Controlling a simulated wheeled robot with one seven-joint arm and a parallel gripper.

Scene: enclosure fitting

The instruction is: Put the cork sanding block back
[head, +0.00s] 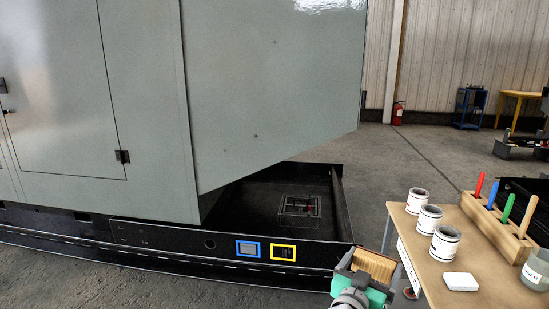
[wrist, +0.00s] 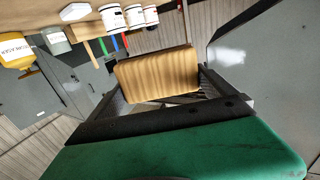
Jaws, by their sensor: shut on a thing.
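The cork sanding block (head: 377,264) is a tan, striped block at the lower middle-right of the head view. It also shows large in the middle of the wrist view (wrist: 157,73). My gripper (head: 368,276), with green and dark parts, is shut on the block and holds it in the air, left of the wooden-topped bench (head: 408,225). In the wrist view its dark jaws stand on either side of the block. The block looks clear of other things. Its far side is hidden.
The bench carries three white cans (head: 429,219), a white block (head: 460,281), a wooden rack (head: 497,228) with coloured handles, and a labelled jar (head: 537,268). A yellow bottle (wrist: 16,52) shows in the wrist view. The grey-green enclosure (head: 270,90) stands left on a black base (head: 270,205).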

